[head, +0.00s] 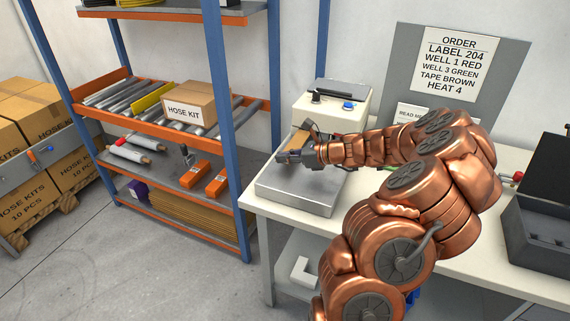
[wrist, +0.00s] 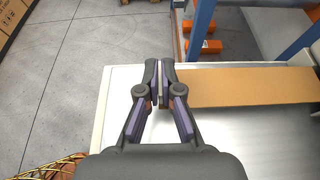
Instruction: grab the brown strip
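The brown strip (wrist: 250,86) runs from my gripper to the right edge of the wrist view, flat over a pale metal surface. In the head view part of the strip (head: 293,144) shows just behind my gripper (head: 287,157), above the metal plate (head: 300,198) of the cream bench machine (head: 331,103). In the wrist view the fingers of my gripper (wrist: 160,84) are drawn close together at the strip's left end, with a thin tan piece between the pads. It looks like part of the strip. The fingers hide that end.
A blue and orange rack (head: 243,150) stands left of the white table (head: 480,258), holding a hose kit box (head: 190,106). A dark open bin (head: 540,240) is at the table's right. An order board (head: 455,65) stands behind my arm.

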